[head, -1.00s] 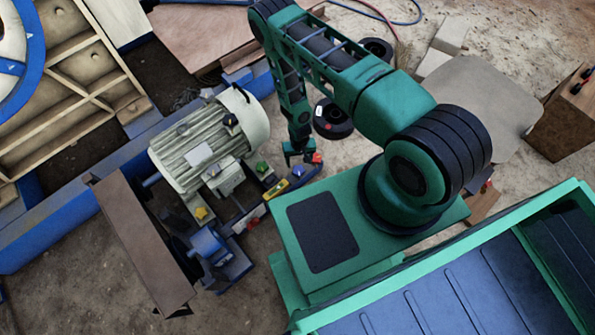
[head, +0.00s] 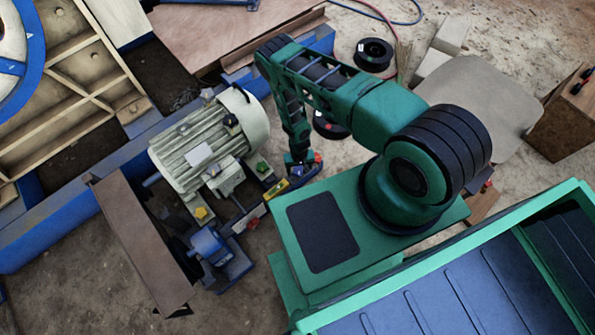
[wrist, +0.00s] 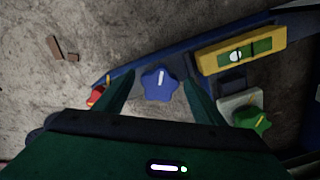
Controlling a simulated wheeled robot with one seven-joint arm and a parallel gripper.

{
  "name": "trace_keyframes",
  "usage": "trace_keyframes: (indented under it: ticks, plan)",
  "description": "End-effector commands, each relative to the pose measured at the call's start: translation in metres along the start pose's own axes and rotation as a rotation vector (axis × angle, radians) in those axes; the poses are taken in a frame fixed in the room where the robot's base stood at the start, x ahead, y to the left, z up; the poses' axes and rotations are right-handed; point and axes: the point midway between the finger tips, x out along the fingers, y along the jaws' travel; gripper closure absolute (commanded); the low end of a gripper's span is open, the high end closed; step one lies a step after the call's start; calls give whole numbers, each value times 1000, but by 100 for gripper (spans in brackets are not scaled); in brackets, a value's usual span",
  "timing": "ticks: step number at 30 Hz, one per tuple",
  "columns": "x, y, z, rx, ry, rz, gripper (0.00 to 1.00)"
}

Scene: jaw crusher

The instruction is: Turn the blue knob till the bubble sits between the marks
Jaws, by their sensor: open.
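The blue star-shaped knob (wrist: 160,84) with a white pointer line shows in the wrist view. My open gripper (wrist: 158,80) has one finger to each side of the knob, with gaps visible; I cannot tell how deep the fingertips reach. The yellow level (wrist: 212,65) is right of the knob, with a green window and a pale bubble (wrist: 236,56) left of the window's middle. The marks are too small to place the bubble against surely. In the head view my gripper (head: 299,163) is low by the level (head: 277,189), and the blue knob is hard to make out.
A green knob (wrist: 252,120) on a pale block sits below the level, and a red knob (wrist: 96,95) is beside the left finger. In the head view a motor (head: 200,145) and a yellow knob (head: 201,213) stand left of the level. A spool (head: 373,54) lies behind my arm.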

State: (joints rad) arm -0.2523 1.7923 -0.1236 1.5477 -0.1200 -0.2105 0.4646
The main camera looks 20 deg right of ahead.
Motion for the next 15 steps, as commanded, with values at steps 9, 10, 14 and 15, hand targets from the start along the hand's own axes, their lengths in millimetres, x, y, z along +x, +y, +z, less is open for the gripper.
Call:
trace_keyframes:
  ticks: [9, 10, 14, 15]
  plan:
    - [0, 0, 0, 0, 0, 0, 78]
    - [0, -7, 1, -1, 1, 0, 78]
    - [0, -2, 0, -4, 0, -3, 78]
    - [0, -1, 0, -9, -1, -4, 78]
